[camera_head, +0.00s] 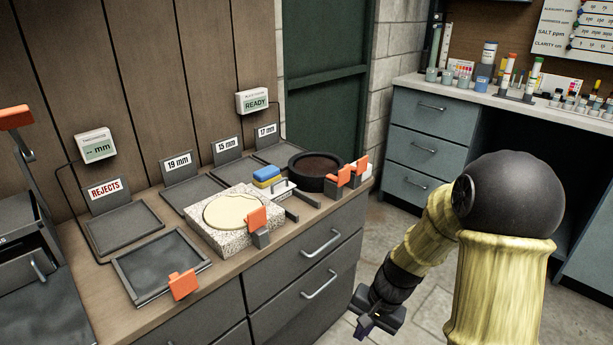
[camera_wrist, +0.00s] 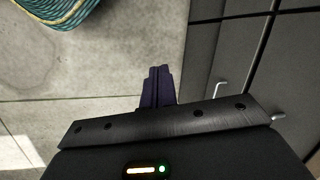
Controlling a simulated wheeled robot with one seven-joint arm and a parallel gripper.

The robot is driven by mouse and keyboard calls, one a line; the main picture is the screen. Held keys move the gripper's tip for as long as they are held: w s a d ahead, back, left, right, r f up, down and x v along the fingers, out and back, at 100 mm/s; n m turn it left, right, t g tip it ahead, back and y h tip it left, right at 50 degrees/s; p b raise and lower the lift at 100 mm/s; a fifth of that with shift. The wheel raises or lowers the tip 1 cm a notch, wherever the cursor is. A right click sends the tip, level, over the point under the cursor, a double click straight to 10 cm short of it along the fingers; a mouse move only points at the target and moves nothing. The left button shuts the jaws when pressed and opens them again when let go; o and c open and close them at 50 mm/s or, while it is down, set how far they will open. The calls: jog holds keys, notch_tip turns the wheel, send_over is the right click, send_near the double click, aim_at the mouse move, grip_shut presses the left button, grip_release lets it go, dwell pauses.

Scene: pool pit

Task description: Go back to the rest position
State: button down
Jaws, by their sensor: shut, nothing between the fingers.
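My gripper (camera_head: 366,325) hangs low in front of the drawer cabinet in the head view, over the floor and clear of the worktop. In the wrist view its two dark fingers (camera_wrist: 157,88) are closed together with nothing between them. They point down over the concrete floor (camera_wrist: 110,65), with the grey cabinet drawers (camera_wrist: 235,60) to the right. My yellow-sleeved arm stands at the right of the head view, bent at a black round joint.
The wooden worktop (camera_head: 94,312) holds labelled trays, a speckled stone block (camera_head: 230,243), a yellow-and-blue sponge (camera_head: 267,176) and a round black dish (camera_head: 314,170). A second bench (camera_head: 425,85) with bottles stands behind my arm. A coiled teal hose or rope (camera_wrist: 60,12) lies on the floor.

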jog(key=s+d+r+n+t+h, duration=0.3)
jog(key=s+r+n, duration=0.2)
jog(key=s+r, duration=0.3)
notch_tip(320, 180, up, 32)
jog(key=p, duration=3.1)
jog(key=shift+w+f, duration=0.15)
jog(key=shift+w, duration=0.25)
jog(key=shift+a, duration=0.1)
